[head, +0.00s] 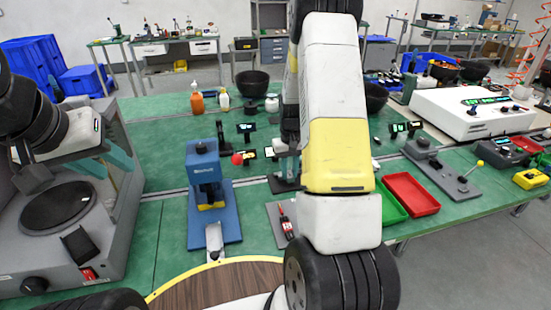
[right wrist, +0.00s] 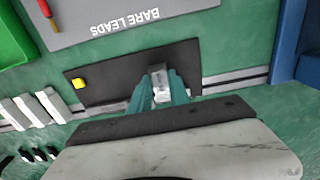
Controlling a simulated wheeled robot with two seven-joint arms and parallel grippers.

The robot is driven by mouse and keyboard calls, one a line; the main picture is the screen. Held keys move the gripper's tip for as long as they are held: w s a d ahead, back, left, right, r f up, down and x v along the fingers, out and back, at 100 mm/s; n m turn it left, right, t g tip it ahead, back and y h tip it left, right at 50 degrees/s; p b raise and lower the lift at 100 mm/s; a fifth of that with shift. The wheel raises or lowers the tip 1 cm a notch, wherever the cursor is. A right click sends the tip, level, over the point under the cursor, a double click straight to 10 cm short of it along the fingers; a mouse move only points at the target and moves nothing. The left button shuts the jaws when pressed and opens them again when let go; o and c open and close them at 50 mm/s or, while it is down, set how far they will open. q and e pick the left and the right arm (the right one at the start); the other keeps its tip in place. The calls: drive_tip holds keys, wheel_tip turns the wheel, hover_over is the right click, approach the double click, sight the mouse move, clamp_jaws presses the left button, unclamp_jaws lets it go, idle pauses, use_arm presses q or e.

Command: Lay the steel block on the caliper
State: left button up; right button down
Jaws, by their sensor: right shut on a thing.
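In the right wrist view, my right gripper (right wrist: 160,92) has its teal fingers shut on a small pale grey metal block (right wrist: 160,74), which I take as the steel block. The block is over the right part of a black mat (right wrist: 118,76); I cannot tell whether it touches it. In the head view my right arm hides most of this spot, and the mat's edge (head: 281,185) shows beside it. I cannot clearly make out a caliper.
A yellow piece (right wrist: 80,84) is on the mat's left part. A grey "BARE LEADS" board (right wrist: 125,18) lies beside the mat. Pale bars (right wrist: 30,109) lie at left. A blue press (head: 205,180) stands left of my right arm. A red tray (head: 411,194) is at right.

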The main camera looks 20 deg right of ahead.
sight(289, 174)
drive_tip(key=shift+f, duration=0.75)
drive_tip(key=c, duration=1.1)
unclamp_jaws()
drive_tip(key=shift+c, duration=0.2)
wheel_tip(289, 174, up, 7)
drive_tip(key=shift+f, duration=0.1)
drive_tip(key=shift+r, duration=0.55)
